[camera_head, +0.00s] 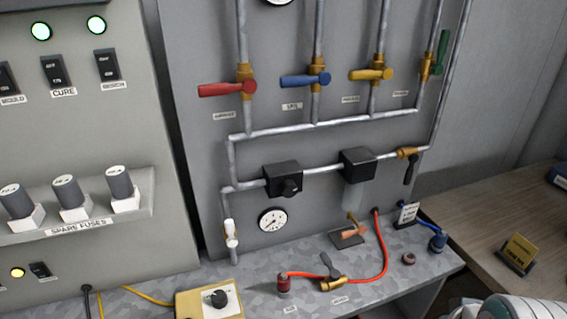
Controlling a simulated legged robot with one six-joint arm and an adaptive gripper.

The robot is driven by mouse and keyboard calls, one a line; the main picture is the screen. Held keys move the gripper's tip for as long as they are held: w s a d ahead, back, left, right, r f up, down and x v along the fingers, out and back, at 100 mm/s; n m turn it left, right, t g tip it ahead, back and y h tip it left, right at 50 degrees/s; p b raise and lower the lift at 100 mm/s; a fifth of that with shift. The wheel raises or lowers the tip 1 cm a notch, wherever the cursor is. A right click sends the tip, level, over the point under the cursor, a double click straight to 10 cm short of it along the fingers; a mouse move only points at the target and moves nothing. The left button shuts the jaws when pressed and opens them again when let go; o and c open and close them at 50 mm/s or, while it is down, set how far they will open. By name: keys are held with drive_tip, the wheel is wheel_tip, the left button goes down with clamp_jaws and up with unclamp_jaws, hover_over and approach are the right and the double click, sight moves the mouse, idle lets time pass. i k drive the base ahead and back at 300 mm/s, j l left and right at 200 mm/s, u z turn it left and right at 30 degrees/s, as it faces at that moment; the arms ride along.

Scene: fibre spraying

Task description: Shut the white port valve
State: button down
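The white port valve (231,234) is on the short vertical pipe at the lower left of the grey pipe panel. Its small white handle stands upright, in line with the pipe. I cannot make out my gripper in this view; only a pale rounded part, probably of my own arm, shows at the bottom right corner, far from the valve.
Red (222,89), blue (302,80), yellow (371,74) and green (443,52) valve handles are above. A round gauge (272,219) is right of the white valve.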

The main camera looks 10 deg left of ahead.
sight(232, 242)
drive_tip(key=u, duration=1.45)
drive_tip(key=i+j, duration=0.2)
drive_tip(key=j+u, duration=0.05)
drive_tip(key=j, duration=0.05)
